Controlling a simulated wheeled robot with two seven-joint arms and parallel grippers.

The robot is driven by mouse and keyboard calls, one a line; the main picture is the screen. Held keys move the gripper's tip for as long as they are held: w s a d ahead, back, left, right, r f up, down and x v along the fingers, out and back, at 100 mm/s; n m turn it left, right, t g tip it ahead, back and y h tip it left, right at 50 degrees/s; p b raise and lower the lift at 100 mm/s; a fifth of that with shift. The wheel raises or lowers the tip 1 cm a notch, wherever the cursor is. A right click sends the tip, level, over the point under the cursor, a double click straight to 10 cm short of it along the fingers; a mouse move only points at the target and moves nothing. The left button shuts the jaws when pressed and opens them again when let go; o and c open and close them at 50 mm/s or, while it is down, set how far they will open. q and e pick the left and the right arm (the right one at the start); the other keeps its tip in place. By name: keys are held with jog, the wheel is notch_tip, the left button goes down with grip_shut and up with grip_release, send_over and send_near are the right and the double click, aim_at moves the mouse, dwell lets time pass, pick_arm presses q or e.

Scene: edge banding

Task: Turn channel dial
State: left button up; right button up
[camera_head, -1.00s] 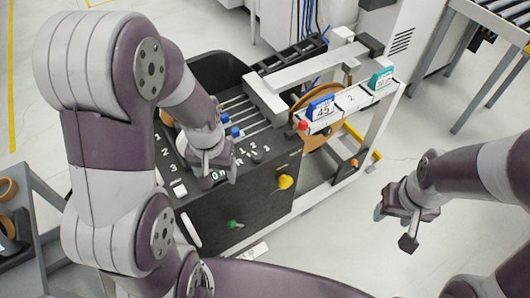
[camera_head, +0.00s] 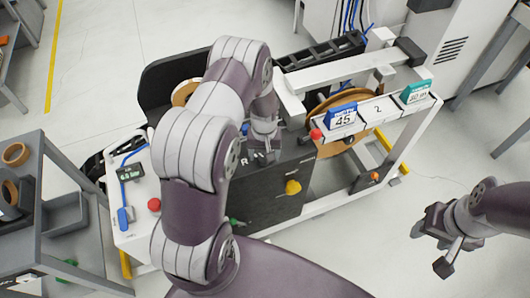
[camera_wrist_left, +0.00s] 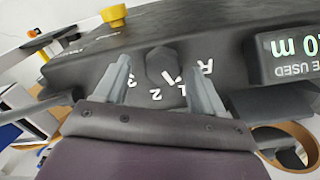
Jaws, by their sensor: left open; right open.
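The channel dial (camera_wrist_left: 160,62) is a small dark knob on the dark panel top, with white R, 1, 2 and 3 marks around it in the left wrist view. My left gripper (camera_wrist_left: 157,68) is open, with one finger on each side of the dial. I cannot tell whether the fingers touch it. My right gripper (camera_head: 440,240) is open and empty over bare floor at the right.
A yellow knob (camera_head: 293,187) is on the machine's front face, and a red knob (camera_head: 316,134) is near the 45 card (camera_head: 343,117). A lit length display (camera_wrist_left: 290,50) is beside the dial. A grey cart (camera_head: 60,225) with tape rolls stands at the left.

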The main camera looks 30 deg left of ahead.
pick_arm(q)
jog(key=shift+s+a+f, duration=0.1)
jog(key=shift+s+f, duration=0.2)
jog(key=shift+f, duration=0.15)
jog(key=shift+w, duration=0.15)
jog(key=shift+c, duration=0.7)
jog(key=c, duration=0.9)
pick_arm(e)
jog(key=shift+s+a+r, duration=0.1)
jog(key=shift+s, duration=0.1)
